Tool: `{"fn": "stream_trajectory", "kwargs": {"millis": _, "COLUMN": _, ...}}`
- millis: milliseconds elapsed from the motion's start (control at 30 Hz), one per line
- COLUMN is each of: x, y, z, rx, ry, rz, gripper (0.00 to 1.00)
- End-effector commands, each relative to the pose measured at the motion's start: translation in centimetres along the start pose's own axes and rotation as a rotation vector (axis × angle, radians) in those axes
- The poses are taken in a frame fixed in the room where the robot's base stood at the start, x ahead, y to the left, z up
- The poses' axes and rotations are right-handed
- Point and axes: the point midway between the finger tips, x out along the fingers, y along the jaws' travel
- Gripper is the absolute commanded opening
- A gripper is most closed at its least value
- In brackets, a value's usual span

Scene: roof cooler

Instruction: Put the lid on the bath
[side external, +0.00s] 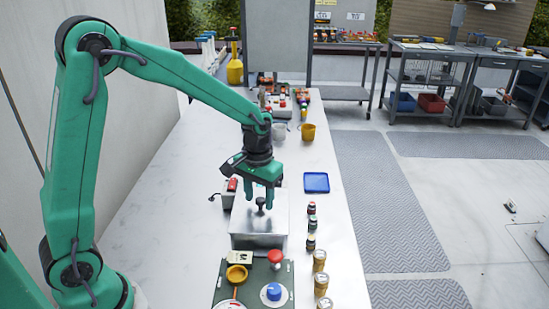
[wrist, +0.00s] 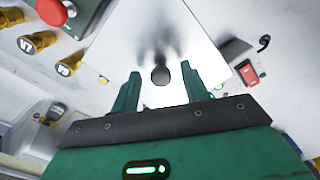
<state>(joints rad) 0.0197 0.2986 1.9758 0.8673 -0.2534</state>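The bath (side external: 258,241) is a square steel box on the white bench, below my gripper in the side view. A flat shiny lid (side external: 242,215) with a black knob (side external: 261,204) covers its top; I cannot tell if it is fully seated. The lid (wrist: 150,25) and its knob (wrist: 160,77) also show in the wrist view. My gripper (side external: 261,196) points down over the lid. In the wrist view its fingers (wrist: 160,72) are apart on either side of the knob, with a gap at each side. The bath's inside is hidden.
A green control panel (side external: 225,272) with a red button (side external: 275,257) and blue knob (side external: 273,291) stands in front. Several small jars (side external: 312,225) line the right edge. A blue tray (side external: 316,182) lies behind right, and a red-switched box (side external: 230,187) sits left.

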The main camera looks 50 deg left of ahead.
Motion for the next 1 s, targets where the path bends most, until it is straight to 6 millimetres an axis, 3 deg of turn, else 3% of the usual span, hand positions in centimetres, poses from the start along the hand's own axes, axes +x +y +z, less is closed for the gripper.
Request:
{"fn": "stream_trajectory", "kwargs": {"millis": 267, "x": -0.2, "y": 0.0, "z": 0.0, "rx": 0.000, "ry": 0.001, "rz": 0.000, "gripper": 0.45}}
{"fn": "stream_trajectory", "kwargs": {"millis": 467, "x": -1.5, "y": 0.0, "z": -0.1, "rx": 0.000, "ry": 0.003, "rz": 0.001, "gripper": 0.45}}
{"fn": "stream_trajectory", "kwargs": {"millis": 1000, "x": -9.9, "y": 0.0, "z": -0.1, "rx": 0.000, "ry": 0.004, "rz": 0.001, "gripper": 0.45}}
